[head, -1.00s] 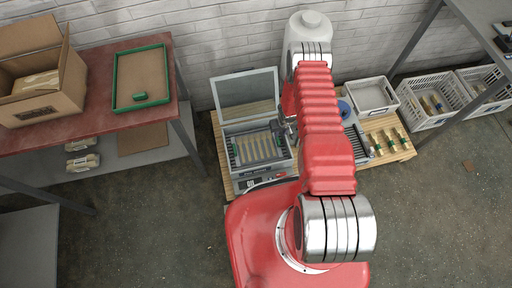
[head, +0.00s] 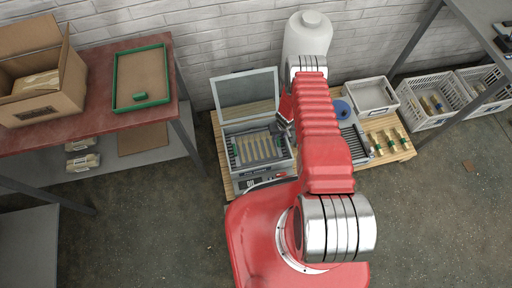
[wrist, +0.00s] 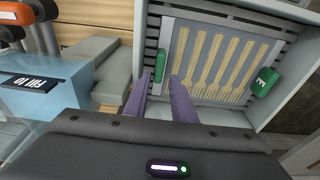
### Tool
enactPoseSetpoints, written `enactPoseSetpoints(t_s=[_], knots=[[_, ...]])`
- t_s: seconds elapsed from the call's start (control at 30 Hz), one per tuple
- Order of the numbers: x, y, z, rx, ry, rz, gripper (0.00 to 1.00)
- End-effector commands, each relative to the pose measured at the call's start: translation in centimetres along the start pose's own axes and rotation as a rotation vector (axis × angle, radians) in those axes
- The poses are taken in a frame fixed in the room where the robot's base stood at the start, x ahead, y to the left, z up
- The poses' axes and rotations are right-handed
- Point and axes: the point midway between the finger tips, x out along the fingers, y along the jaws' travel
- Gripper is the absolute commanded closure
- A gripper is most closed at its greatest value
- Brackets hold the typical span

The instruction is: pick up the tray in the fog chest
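The fog chest (head: 258,180) is a grey box with its clear lid (head: 247,97) raised, on a pallet. Inside it lies a tray (wrist: 200,98) bearing a row of several pale wooden forks or spoons. The tray has a green grip at each end; in the wrist view the near one (wrist: 161,65) is at left and the far one (wrist: 263,81) at right. My gripper (wrist: 160,80) has purple fingers spread apart. The near green grip shows between and just beyond the fingertips; contact cannot be told. In the head view my gripper (head: 281,127) is over the chest's right side.
A red table (head: 100,128) at left holds a green-rimmed tray (head: 142,103) and a cardboard box (head: 72,90). Right of the chest are a grey bin (head: 372,111) and bundled utensils. White crates (head: 418,122) stand farther right. The raised lid stands behind the chest.

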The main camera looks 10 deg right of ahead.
Motion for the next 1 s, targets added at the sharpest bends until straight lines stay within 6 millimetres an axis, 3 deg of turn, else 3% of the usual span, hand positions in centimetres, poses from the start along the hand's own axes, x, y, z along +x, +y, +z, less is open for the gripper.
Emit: enactPoseSetpoints(t_s=[1.0], knots=[[2.5,0.0,0.2,-0.002,0.000,0.001,0.77]])
